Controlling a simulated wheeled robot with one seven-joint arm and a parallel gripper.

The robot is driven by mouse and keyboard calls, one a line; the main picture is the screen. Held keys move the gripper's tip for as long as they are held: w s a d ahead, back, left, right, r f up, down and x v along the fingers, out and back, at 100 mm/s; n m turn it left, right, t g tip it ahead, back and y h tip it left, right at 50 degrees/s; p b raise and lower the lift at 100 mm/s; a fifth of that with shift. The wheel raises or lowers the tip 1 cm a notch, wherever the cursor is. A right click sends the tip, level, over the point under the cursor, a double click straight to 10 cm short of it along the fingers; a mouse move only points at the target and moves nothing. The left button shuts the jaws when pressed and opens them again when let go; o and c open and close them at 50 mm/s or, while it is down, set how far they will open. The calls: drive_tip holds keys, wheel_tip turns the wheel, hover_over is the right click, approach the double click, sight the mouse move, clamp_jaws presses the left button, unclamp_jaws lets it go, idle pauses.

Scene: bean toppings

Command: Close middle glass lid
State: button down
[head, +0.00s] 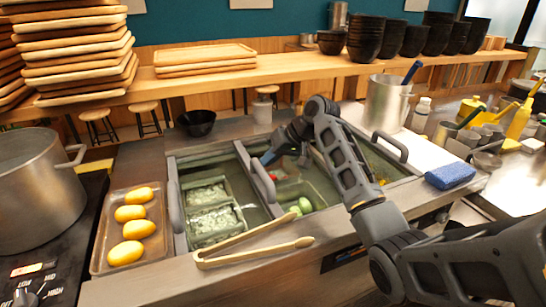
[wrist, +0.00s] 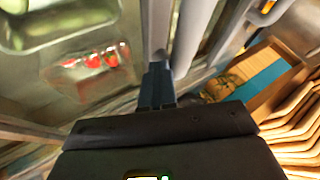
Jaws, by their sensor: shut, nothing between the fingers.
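The middle glass lid's grey handle (head: 262,178) stands on the sunken counter unit, between the left lid's handle (head: 176,200) and the right lid's handle (head: 390,146). Uncovered green trays with red and green food show just right of the middle handle. My gripper (head: 266,158) reaches in from the right, with its blue fingertips close beside the upper part of this handle. In the wrist view the shut fingers (wrist: 157,84) are next to a grey bar (wrist: 193,32). I cannot tell whether they touch it. My arm hides part of the area to the right.
Wooden tongs (head: 250,252) lie across the front edge. A tray of yellow food (head: 103,240) and a steel pot (head: 38,195) stand left. A black bowl (head: 196,123) is behind the unit.

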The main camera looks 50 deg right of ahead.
drive_tip(key=shift+w+a, duration=0.2)
drive_tip(key=shift+a, duration=0.2)
drive_tip(key=shift+s+r, duration=0.1)
drive_tip(key=shift+r, duration=0.1)
drive_tip(key=b+v, duration=0.1)
drive_tip(key=v, duration=0.6)
drive_tip(key=shift+s+d, duration=0.35)
drive_tip(key=shift+d, duration=0.05)
drive_tip(key=shift+r, duration=0.15)
